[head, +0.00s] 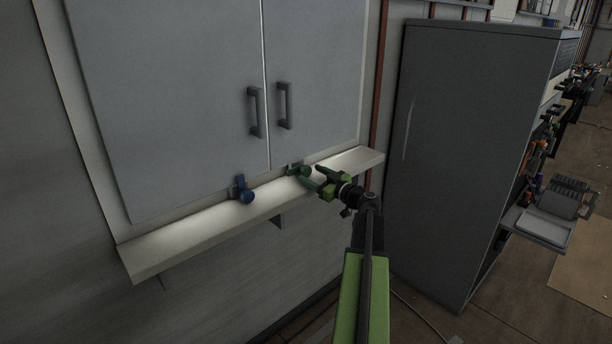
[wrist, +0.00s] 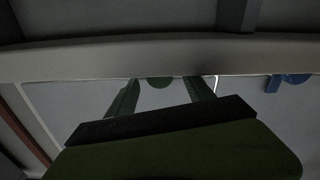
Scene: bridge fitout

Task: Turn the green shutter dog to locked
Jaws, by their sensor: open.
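The green shutter dog (head: 297,169) sits at the bottom edge of the grey double doors (head: 312,60), just right of the seam, above a pale ledge (head: 205,228). Its small round knob points outward. My green gripper (head: 314,177) is open, just right of and in front of the dog. A blue shutter dog (head: 243,190) stands further left on the same edge, and at the right in the wrist view (wrist: 288,82).
Two dark door handles (head: 270,107) stand out above the dogs. The ledge runs close under my gripper. A white tray (head: 541,229) is further right.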

